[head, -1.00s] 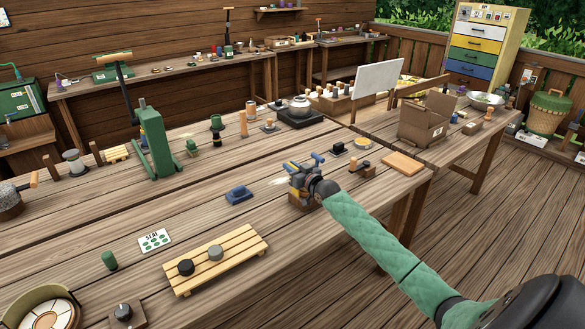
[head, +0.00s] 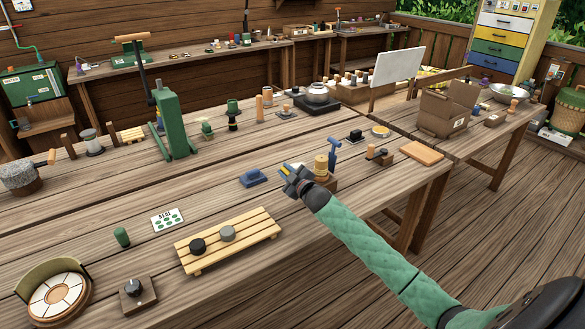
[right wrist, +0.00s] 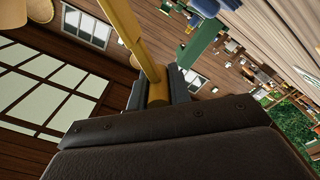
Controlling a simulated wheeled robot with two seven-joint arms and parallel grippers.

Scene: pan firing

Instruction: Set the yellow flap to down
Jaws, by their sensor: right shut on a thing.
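My right gripper (head: 291,175) is over the near table, just left of a small wooden block (head: 325,184) bearing a ribbed yellow cylinder (head: 321,165) and a blue T-shaped handle (head: 334,150). In the right wrist view the gripper (right wrist: 158,88) is shut on a long yellow bar, which looks like the yellow flap (right wrist: 137,38). The bar slants from between the fingers to the top edge. In the head view the flap is mostly hidden by the gripper, so its setting cannot be told. My left gripper is not in view.
A blue pad-like tool (head: 254,178) lies left of my right gripper. A slatted wooden rack (head: 232,247) with two round knobs stands nearer. A small lever on a block (head: 379,155) and an orange-brown board (head: 422,153) are to the right. Table between them is bare.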

